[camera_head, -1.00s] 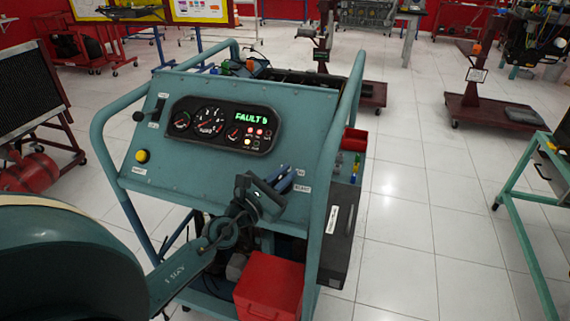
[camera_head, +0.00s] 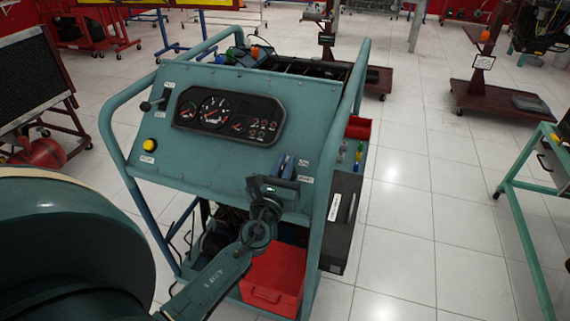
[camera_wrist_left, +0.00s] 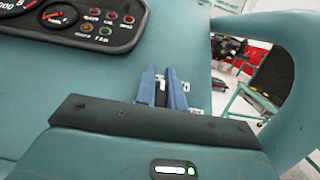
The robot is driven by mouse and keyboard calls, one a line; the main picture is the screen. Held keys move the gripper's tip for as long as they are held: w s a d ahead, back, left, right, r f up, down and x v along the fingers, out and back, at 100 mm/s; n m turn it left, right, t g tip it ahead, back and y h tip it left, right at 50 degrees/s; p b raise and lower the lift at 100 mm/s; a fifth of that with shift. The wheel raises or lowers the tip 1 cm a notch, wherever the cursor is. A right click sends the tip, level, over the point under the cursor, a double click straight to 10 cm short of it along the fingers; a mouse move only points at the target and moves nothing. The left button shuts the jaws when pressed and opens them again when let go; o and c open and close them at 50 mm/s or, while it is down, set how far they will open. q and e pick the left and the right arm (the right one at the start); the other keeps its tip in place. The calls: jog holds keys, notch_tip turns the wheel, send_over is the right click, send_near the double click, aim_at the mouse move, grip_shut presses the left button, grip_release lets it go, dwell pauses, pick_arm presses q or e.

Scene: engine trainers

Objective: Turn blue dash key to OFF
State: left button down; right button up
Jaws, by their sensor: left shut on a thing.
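The teal engine trainer's sloped dash panel (camera_head: 215,155) stands in front of me. My left gripper (camera_head: 284,164) is at the panel's lower right, shut on the blue dash key. The fingers mostly hide the key, so its exact angle cannot be told. In the left wrist view, the two blue fingers (camera_wrist_left: 163,90) point at the panel with a dark gap between them. The gauge cluster (camera_head: 228,117) shows no lit digits, and its warning lamps look dark. Small white labels (camera_head: 306,180) sit right of the key. My right gripper is not in view.
A yellow button (camera_head: 149,145) and a dark lever (camera_head: 152,104) are on the panel's left. Tubular rails (camera_head: 342,125) flank the panel. A red box (camera_head: 272,283) sits below. Tiled floor (camera_head: 405,215) to the right is open, up to a green-framed table (camera_head: 525,220).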

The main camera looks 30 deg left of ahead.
pick_arm(q)
jog(key=c, duration=1.5)
grip_release()
